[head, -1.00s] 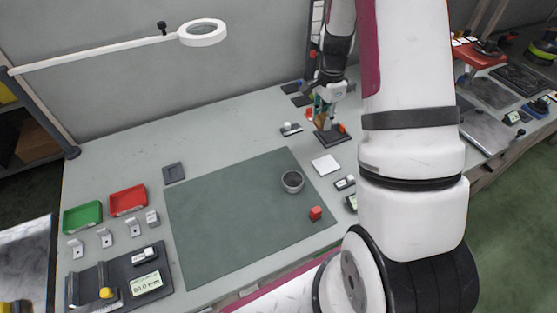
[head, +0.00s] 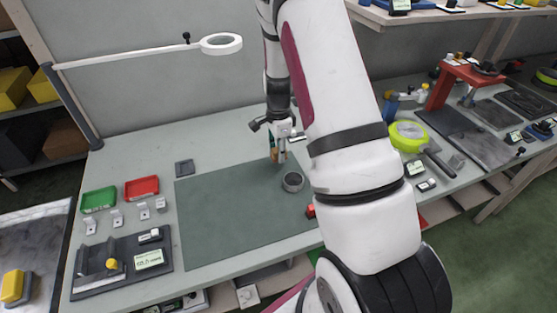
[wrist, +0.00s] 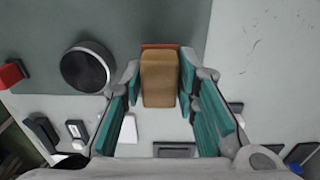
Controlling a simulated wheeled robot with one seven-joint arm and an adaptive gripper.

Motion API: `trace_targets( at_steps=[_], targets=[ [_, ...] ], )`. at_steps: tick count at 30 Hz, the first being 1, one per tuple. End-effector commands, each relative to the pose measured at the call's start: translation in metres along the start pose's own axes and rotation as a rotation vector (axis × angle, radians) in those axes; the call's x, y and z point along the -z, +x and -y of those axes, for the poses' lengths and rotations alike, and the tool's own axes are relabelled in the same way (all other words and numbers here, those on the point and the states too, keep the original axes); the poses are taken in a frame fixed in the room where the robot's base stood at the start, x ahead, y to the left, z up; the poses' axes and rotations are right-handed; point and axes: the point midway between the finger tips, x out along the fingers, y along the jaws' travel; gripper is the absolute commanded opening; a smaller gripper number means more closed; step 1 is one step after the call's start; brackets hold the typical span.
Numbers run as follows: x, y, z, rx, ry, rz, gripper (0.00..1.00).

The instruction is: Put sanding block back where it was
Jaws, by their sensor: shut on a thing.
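My gripper (head: 279,150) is shut on the sanding block, a tan block with an orange-brown end face. In the wrist view the sanding block (wrist: 160,82) sits between the teal finger pads of my gripper (wrist: 160,70). In the head view the gripper is near the back right part of the green mat (head: 235,215), left of and behind a grey cup (head: 292,181). The block is small there and partly covered by the fingers. I cannot tell its exact height above the surface.
A red cube (wrist: 11,73) lies near the cup (wrist: 86,68). A white square (wrist: 128,128) and a dark-edged item (wrist: 175,150) lie on the grey table. Green (head: 98,199) and red (head: 141,188) trays stand left of the mat. A magnifier lamp (head: 221,43) reaches over the back.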

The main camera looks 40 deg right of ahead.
Motion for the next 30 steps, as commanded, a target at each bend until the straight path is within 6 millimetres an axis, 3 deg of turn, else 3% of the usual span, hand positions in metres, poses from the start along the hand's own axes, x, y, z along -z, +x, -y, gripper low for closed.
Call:
trace_targets(
  at_steps=[9,25,26,28,30],
  targets=[
    [0.0,0.036,-0.001,-0.003,0.001,0.001,0.0],
    [0.0,0.046,0.001,0.0,-0.001,0.0,0.0],
    [0.0,0.045,0.001,0.0,-0.001,0.0,0.34],
    [0.0,0.045,0.0,-0.001,-0.001,0.0,0.48],
    [0.0,0.046,0.0,-0.002,0.0,0.0,0.48]
  ],
)
